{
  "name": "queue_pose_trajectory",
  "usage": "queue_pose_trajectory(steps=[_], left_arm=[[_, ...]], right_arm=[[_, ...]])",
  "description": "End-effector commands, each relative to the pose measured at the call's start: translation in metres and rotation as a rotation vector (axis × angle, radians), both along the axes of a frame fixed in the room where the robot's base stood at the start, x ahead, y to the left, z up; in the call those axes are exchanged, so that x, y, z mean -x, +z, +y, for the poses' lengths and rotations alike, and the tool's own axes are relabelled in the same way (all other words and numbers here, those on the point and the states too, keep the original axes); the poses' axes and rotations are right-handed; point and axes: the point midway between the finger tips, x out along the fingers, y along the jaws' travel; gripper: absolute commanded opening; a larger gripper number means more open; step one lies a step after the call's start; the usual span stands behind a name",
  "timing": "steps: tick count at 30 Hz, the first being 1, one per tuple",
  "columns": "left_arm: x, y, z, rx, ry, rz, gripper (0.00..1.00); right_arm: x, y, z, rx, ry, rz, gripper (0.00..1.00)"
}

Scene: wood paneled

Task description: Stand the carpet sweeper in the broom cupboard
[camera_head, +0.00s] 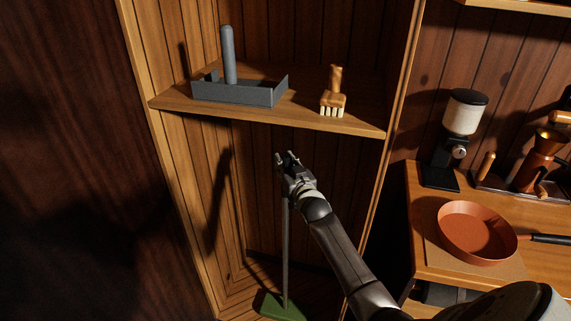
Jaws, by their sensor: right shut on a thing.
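The carpet sweeper (285,245) has a thin grey upright handle and a green head (283,307) at the bottom. It stands nearly upright inside the lower part of the broom cupboard (238,225), below the shelf. Its head is at the cupboard floor, though I cannot tell whether it touches. My right gripper (286,160) is shut on the top of the sweeper's handle, just under the shelf. The right arm reaches in from the lower right and hides part of the cupboard's right inside. My left gripper is not in view.
The cupboard shelf (262,115) holds a grey dustpan (240,92) and a wooden brush (333,95). At right, a wooden counter (430,258) carries a coffee grinder (460,130), an orange pan (475,232) and a copper-coloured coffee maker (538,162). There is free room left of the handle.

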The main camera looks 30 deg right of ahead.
Motion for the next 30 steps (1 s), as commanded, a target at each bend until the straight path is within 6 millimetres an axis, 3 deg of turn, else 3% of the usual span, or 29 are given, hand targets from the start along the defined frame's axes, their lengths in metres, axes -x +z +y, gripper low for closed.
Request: queue_pose_trajectory(steps=[1,3,4,9,16,17,20,30], left_arm=[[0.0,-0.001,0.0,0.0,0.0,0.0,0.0],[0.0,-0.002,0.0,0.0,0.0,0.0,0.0],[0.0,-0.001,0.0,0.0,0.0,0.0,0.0],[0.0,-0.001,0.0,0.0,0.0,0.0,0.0],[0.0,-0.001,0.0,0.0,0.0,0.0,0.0],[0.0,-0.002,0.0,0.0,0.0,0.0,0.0],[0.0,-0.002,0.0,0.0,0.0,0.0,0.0],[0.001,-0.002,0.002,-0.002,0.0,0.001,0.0]], right_arm=[[-0.002,0.009,0.0,0.002,0.002,-0.021,0.0],[-0.002,0.007,0.0,0.003,0.002,-0.021,0.0],[-0.002,0.008,0.0,0.003,0.002,-0.021,0.27],[-0.001,0.004,0.0,0.003,0.001,-0.013,0.49],[0.0,0.001,0.0,0.001,0.0,-0.005,0.49],[0.001,-0.011,0.0,-0.002,-0.001,0.017,0.52],[0.001,-0.009,0.001,-0.002,-0.001,0.013,0.64],[0.001,-0.004,0.0,0.0,0.0,0.004,0.64]])
